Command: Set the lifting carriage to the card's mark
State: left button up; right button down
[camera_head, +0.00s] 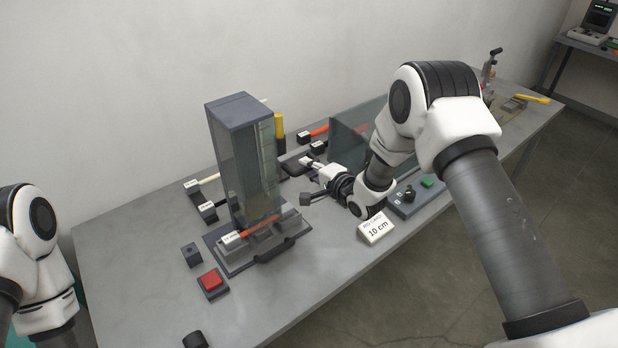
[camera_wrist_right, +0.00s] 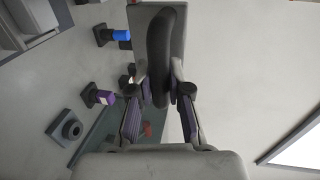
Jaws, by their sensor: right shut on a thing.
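A tall clear-walled column (camera_head: 235,160) with a dark cap stands on a dark base plate at the left middle of the table. An orange bar (camera_head: 262,227) lies low across its foot, with a black loop handle (camera_head: 278,251) in front; I cannot tell the lifting carriage's height. My right gripper (camera_head: 314,196) is just right of the column. In the wrist view its fingers (camera_wrist_right: 162,105) close around a dark elongated handle (camera_wrist_right: 163,50). My left gripper is out of view.
A red button box (camera_head: 212,282) and a small dark block (camera_head: 192,254) stand left of the base. A control box with a green button (camera_head: 427,183) is beyond the card. A clear panel (camera_head: 350,135) stands behind my right wrist. The table's front left is mostly clear.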

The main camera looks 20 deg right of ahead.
notch_tip(320, 180, up, 5)
jog(key=shift+f+p, duration=0.1)
jog(key=shift+p, duration=0.35)
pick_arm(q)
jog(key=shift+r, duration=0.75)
pick_arm(e)
jog(key=c, duration=1.1)
grip_release()
jog(key=shift+f, duration=0.1)
jog(key=shift+w+f, duration=0.1)
jog(key=v, duration=1.2)
jog(key=shift+f, duration=0.1)
